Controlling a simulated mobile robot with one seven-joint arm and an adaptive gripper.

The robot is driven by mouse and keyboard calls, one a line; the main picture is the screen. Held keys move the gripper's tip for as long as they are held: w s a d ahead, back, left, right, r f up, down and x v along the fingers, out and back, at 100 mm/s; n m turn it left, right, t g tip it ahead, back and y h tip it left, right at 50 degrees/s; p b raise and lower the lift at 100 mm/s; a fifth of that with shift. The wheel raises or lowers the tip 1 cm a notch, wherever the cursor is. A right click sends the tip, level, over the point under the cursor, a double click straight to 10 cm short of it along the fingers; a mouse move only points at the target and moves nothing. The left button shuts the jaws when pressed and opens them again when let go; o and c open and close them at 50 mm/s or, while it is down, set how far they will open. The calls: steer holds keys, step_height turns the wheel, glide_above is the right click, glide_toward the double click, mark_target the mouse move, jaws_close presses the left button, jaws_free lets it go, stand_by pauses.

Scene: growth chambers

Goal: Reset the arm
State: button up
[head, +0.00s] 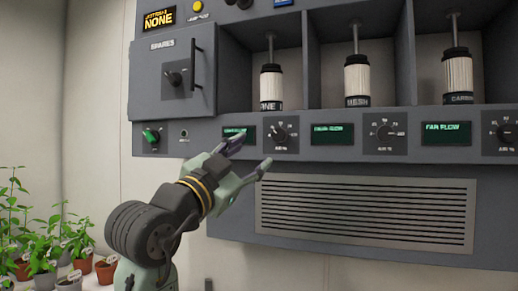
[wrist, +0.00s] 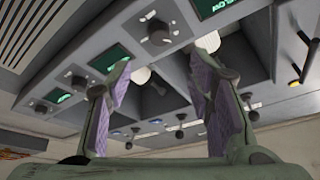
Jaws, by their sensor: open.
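My gripper (head: 248,158) is open and empty in the head view, raised in front of the grey wall panel (head: 345,180). Its fingers point up and to the right, just below the leftmost dial (head: 281,134) and small green display (head: 239,134). In the wrist view my gripper (wrist: 160,95) shows two spread fingers with purple pads and nothing between them. Behind the fingers the panel's underside, a dial (wrist: 158,34) and a green display (wrist: 110,58) show. I cannot tell whether a finger touches the panel.
Three white cylinders with rods, such as the leftmost one (head: 271,87), stand in open bays. A closed "SPARES" door (head: 172,72) with a handle and a green switch (head: 151,135) are at left. Potted plants (head: 40,235) stand low at left. A vent grille (head: 365,210) lies right of my gripper.

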steer(key=shift+s+a+f, duration=0.15)
steer(key=shift+s, duration=0.15)
